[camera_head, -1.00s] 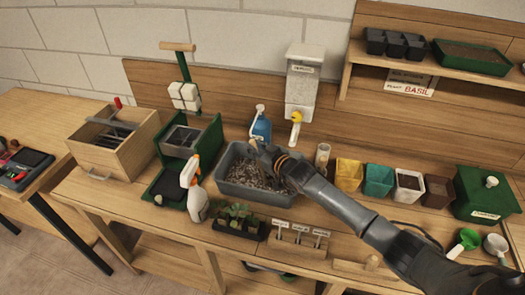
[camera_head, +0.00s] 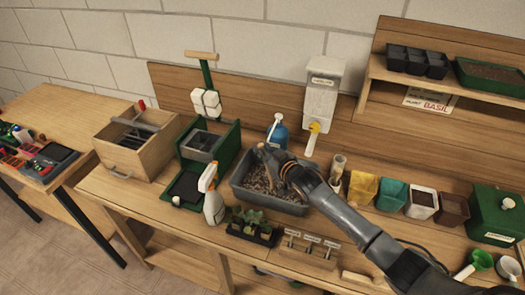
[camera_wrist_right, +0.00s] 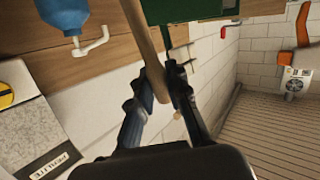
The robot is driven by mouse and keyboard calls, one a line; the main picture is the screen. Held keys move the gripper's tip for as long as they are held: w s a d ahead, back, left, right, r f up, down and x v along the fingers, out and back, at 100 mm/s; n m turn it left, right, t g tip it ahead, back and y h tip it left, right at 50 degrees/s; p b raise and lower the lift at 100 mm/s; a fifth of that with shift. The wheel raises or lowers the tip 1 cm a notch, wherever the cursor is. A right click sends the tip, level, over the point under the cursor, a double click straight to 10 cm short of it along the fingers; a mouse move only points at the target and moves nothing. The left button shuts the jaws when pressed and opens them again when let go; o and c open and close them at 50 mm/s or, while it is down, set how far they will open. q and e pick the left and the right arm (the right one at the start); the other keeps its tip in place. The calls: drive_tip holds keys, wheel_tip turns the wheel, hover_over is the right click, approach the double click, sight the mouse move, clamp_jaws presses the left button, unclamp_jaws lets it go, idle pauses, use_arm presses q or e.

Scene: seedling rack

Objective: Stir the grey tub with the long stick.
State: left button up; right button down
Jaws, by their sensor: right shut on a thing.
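The grey tub (camera_head: 240,190) stands on the bench and is filled with a speckled brown and white mix. My right gripper (camera_head: 268,158) is over the tub, with its arm coming in from the right. In the right wrist view the gripper (camera_wrist_right: 160,85) is shut on the long wooden stick (camera_wrist_right: 143,35), which runs up between its fingers. In the head view a short piece of the stick shows at the fingertips, over the mix. Whether its lower end touches the mix is hidden. My left gripper is not in view.
A blue pump bottle (camera_head: 277,133) stands right behind the tub. A white spray bottle (camera_head: 213,203) and a seedling tray (camera_head: 252,230) are close at its left and front. Coloured pots (camera_head: 392,195) stand to the right. A perlite dispenser (camera_head: 321,95) hangs behind.

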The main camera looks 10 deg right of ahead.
sight(262, 143)
wheel_tip(262, 143, up, 3)
drive_tip(key=shift+r+p, duration=0.15)
drive_tip(key=shift+p, duration=0.95)
drive_tip(key=shift+r+p, duration=0.45)
drive_tip(key=shift+r, duration=3.95)
